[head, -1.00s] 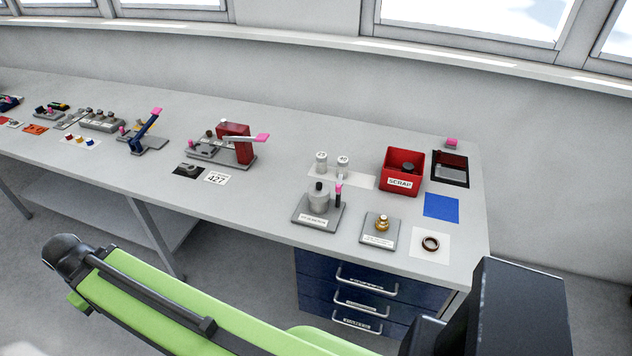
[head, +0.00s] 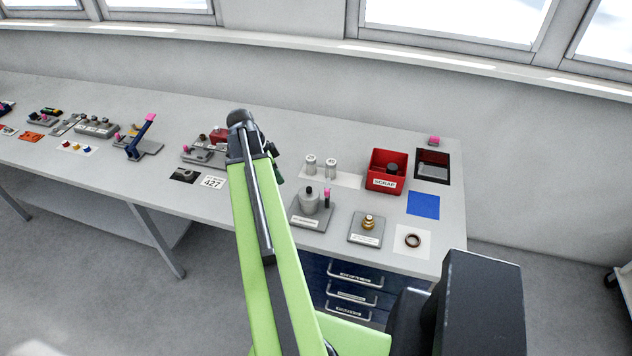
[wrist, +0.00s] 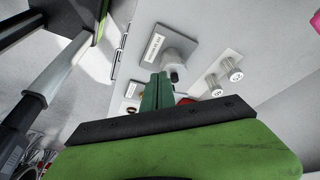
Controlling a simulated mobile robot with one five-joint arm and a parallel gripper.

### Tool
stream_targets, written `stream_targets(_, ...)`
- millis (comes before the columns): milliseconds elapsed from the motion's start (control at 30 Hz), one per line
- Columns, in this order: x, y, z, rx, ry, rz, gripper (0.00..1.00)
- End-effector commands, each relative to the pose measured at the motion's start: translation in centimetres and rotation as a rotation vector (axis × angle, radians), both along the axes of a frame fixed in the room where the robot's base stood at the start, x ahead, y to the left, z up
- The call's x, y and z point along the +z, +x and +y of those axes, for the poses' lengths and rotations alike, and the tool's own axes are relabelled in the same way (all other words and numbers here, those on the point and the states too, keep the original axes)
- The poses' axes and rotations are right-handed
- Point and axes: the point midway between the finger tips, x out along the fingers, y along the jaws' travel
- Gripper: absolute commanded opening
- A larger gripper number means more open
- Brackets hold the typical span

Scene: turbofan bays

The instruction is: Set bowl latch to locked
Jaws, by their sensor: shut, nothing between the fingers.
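The bowl fixture, a grey plate (head: 301,219) with a label too small to read, holds a grey metal bowl (head: 309,204) with a black knob. A dark upright latch (head: 327,199) with a pink tip stands at the bowl's right side. The bowl also shows in the wrist view (wrist: 179,52), where I cannot make out the latch. My gripper (wrist: 158,78) has its dark green fingers together and empty in the wrist view. The fingertips overlap the bowl's lower left in that picture, and I cannot tell the distance. In the head view the gripper is mostly hidden behind my arm.
A red scrap bin (head: 385,184), a plate with a brass part (head: 367,237) and a ring on a white sheet (head: 412,254) lie to the right. A red device (head: 218,135) is partly hidden behind my arm.

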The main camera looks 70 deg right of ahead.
Motion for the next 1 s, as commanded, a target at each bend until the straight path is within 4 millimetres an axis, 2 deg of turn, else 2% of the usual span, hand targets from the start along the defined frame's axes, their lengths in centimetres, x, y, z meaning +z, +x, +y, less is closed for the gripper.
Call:
stream_targets(33, 0.9, -2.0, -1.5, -0.087, -0.021, 0.0, 0.0)
stream_targets(133, 1.2, -4.3, -2.8, -0.193, -0.051, 0.001, 0.0)
stream_targets(333, 0.6, -4.9, -3.1, -0.219, -0.06, 0.001, 0.0)
stream_targets(467, -1.5, -5.4, -3.3, -0.219, -0.059, 0.0, 0.0)
stream_targets(833, -9.1, -8.0, -4.7, -0.219, -0.058, 0.001, 0.0)
stream_targets(867, -9.6, -8.2, -4.8, -0.217, -0.058, 0.0, 0.0)
stream_targets(900, -8.3, -9.0, -5.2, -0.22, -0.058, 0.001, 0.0)
stream_targets(1000, -8.2, -10.3, -5.9, -0.218, -0.059, 0.0, 0.0)
